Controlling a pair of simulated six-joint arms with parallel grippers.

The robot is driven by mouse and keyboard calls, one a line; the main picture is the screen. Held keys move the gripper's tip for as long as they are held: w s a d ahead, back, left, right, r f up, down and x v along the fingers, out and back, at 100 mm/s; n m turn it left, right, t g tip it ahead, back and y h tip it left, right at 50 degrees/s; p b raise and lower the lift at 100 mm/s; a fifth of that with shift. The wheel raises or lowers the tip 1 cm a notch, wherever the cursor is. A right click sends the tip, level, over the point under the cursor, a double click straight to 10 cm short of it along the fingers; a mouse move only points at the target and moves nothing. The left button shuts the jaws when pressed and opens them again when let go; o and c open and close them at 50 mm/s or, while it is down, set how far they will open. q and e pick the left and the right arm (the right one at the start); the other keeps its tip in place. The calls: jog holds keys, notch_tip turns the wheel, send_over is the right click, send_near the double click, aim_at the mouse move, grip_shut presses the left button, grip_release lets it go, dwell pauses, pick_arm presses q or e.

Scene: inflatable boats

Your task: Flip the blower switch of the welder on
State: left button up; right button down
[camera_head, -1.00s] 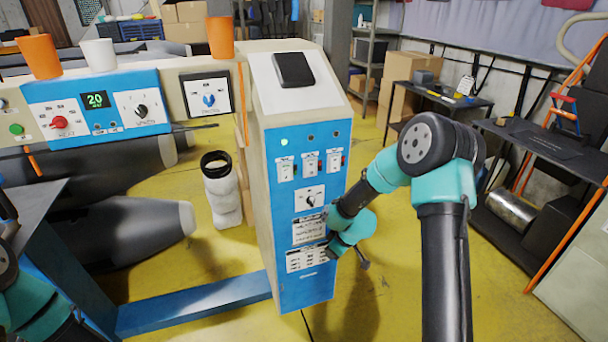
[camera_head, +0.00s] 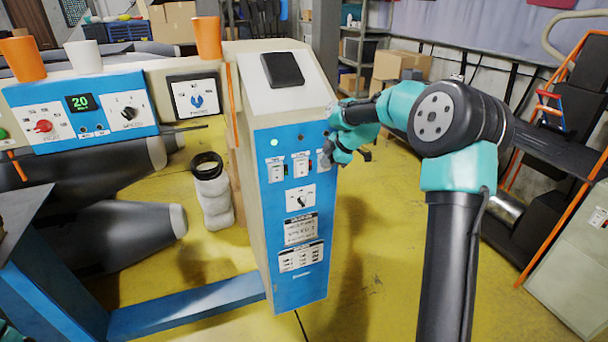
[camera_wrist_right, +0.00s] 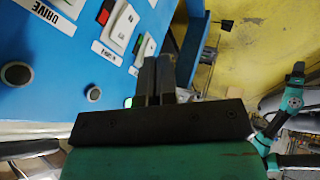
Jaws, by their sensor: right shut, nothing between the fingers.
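The welder's control cabinet (camera_head: 290,240) stands upright, with a blue front panel and a row of three white switches near the top. In the head view the left switch (camera_head: 277,172) and the middle switch (camera_head: 301,167) show clearly, while my right wrist and gripper partly cover the right one. My right gripper (camera_wrist_right: 158,68) is shut and empty, its fingertips close beside the switch at the row's end (camera_wrist_right: 146,50) in the right wrist view. I cannot tell whether they touch it. One label reads DRIVE; the blower label is not legible.
A dial (camera_head: 300,201) and printed labels sit below the switches. A second control box (camera_head: 80,112) with a display reading 20 is at the left, with cups on top. A white container (camera_head: 213,195) stands on the floor. Open yellow floor lies right of the cabinet.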

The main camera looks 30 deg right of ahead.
aim_at(306, 173)
jog(key=shift+w+a+f, duration=0.4)
jog(key=shift+w+f, duration=1.05)
jog(key=shift+w, duration=0.05)
jog(key=shift+w+a+f, duration=0.35)
jog(key=shift+w+f, duration=1.1)
jog(key=shift+f, duration=0.05)
jog(key=shift+w+a+f, duration=0.4)
jog(key=shift+w+f, duration=1.05)
jog(key=shift+w, duration=0.05)
